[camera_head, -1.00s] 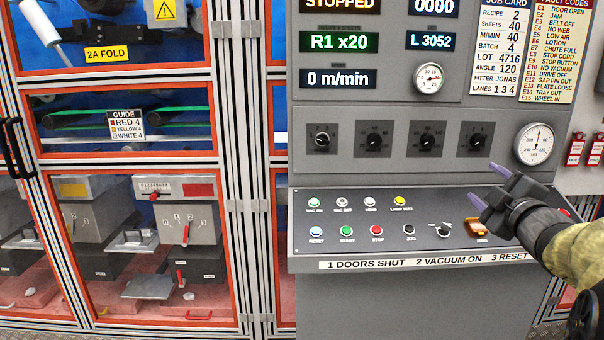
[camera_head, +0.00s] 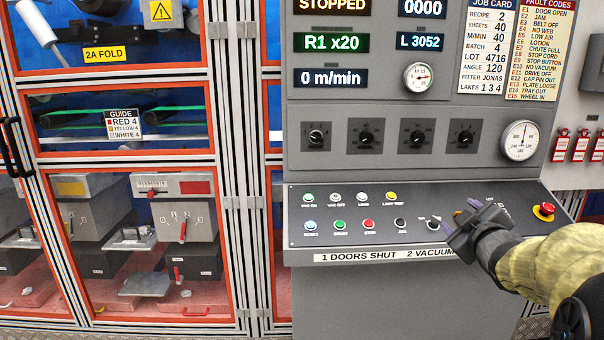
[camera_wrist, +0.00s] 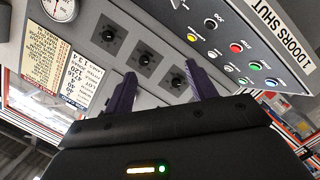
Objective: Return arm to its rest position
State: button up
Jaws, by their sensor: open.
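My gripper (camera_head: 466,208) is in front of the lower right of the sloped button panel (camera_head: 330,236) in the head view. Its two purple-grey fingers are apart with nothing between them; they also show in the wrist view (camera_wrist: 160,88), pointing toward the console face. My sleeved arm comes in from the right edge. The gripper covers part of the panel's right side and the end of the label strip (camera_head: 385,255). Whether it touches the panel I cannot tell.
A red stop button (camera_head: 543,211) sits on the panel right of my gripper. Knobs (camera_head: 417,138) and a round gauge (camera_head: 520,140) are above. Orange-framed glazed doors (camera_head: 150,245) stand at left. Red tags (camera_head: 580,145) hang at right.

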jog(key=s+a+f+m+g, duration=0.3)
jog(key=s+a+f+g, duration=0.15)
jog(key=f, duration=0.45)
jog(key=s+a+f+m+g, duration=0.3)
jog(key=a+f, duration=0.2)
jog(key=f, duration=0.3)
jog(key=s+a+f+m+g+y, duration=0.1)
jog(key=s+a+f+g, duration=0.3)
jog(key=s, duration=0.3)
jog(key=s+a+f+m+g+y, duration=0.1)
jog(key=s+a+f+g, duration=0.1)
jog(key=s+a+f, duration=0.4)
jog(key=w+p+v, duration=0.2)
jog(key=p+v, duration=0.9)
jog(key=w+d+r+p+v, duration=0.1)
jog(key=w+p+v, duration=0.1)
jog(key=p+v, duration=0.9)
jog(key=shift+w+d, duration=0.2)
jog(key=shift+d, duration=0.1)
jog(key=shift+s+a, duration=0.1)
jog(key=shift+s, duration=0.05)
